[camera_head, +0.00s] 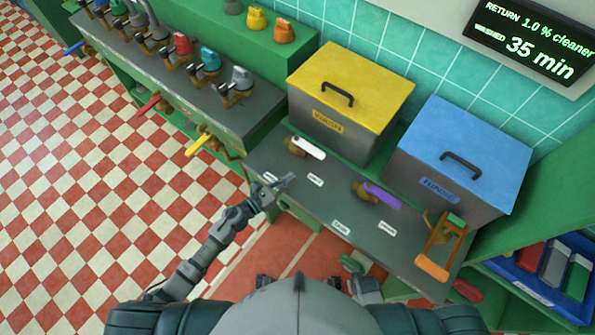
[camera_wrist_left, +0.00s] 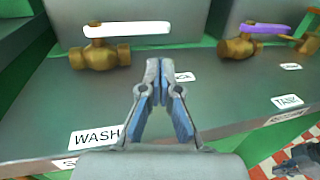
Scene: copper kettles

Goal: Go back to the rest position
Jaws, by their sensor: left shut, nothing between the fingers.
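My left gripper (camera_head: 283,183) is over the left front part of the grey counter (camera_head: 318,205), its arm coming in from the lower left. In the left wrist view, the left gripper (camera_wrist_left: 158,70) has its fingertips together with nothing between them. It is in front of the brass valve with the white lever (camera_wrist_left: 100,55) and apart from it. That white-lever valve (camera_head: 305,147) lies before the yellow WASH box (camera_head: 350,85). A grey part of my right arm (camera_head: 366,289) shows at the bottom of the head view; its fingers cannot be made out.
A purple-lever valve (camera_head: 380,195) and an orange-handled valve (camera_head: 433,265) lie on the counter near the blue RINSE box (camera_head: 465,155). White labels such as WASH (camera_wrist_left: 96,137) mark the counter. A bench with several valves (camera_head: 200,80) is at left. The checkered floor is clear.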

